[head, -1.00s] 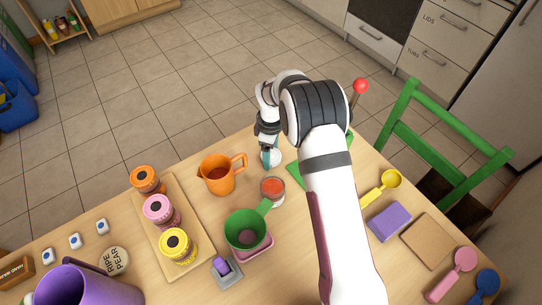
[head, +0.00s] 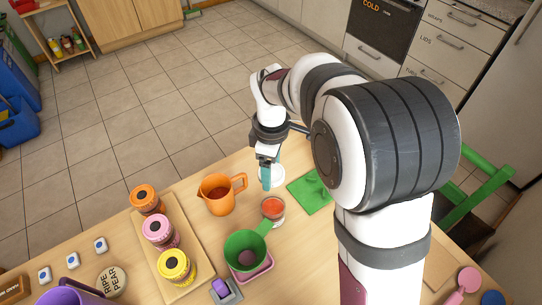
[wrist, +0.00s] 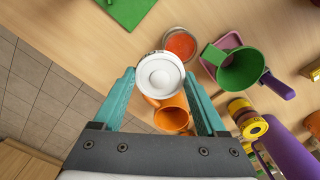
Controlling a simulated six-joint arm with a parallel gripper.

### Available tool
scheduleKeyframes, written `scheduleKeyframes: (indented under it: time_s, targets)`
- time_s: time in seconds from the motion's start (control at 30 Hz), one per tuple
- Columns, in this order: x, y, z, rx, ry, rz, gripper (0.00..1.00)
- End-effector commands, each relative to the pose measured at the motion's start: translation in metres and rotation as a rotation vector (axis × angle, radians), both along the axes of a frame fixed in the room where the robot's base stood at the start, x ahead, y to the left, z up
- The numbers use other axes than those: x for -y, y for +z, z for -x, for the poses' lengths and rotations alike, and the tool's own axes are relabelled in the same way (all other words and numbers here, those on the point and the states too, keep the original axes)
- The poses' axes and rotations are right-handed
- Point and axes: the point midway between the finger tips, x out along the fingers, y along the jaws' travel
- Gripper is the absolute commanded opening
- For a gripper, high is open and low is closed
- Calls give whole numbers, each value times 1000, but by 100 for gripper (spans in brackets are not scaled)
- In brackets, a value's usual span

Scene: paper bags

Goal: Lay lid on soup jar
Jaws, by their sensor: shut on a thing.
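A small glass jar of red-orange soup (head: 272,209) stands open on the table, right of the orange jug; it also shows in the wrist view (wrist: 181,44). My gripper (head: 266,180) is shut on the round white lid (head: 276,176), just beyond the jar. In the wrist view the lid (wrist: 160,76) sits between the teal fingertips (wrist: 160,80), its round raised centre facing the camera. It overlaps the near edge of the jar there. The fingers hide part of the lid in the head view; its height above the table is hard to tell.
An orange jug (head: 219,194) stands left of the jar. A green funnel (head: 245,251) on a pink base is close in front. A green board (head: 311,193) lies to the right.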

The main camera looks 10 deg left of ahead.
Motion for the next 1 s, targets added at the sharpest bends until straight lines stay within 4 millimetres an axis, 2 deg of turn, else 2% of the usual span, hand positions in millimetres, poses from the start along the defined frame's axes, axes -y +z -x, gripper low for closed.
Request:
scheduleKeyframes:
  time_s: [0.03,0.1,0.2,0.47,0.8,1.0]
  targets:
    - [4,5,14,1,6,-1,23]
    - [8,9,29,2,11,-1,23]
    - [11,10,37,0,13,0,23]
    - [11,8,37,-1,12,0,23]
    - [11,-32,37,-2,12,1,23]
    - [11,-46,37,-1,13,0,23]
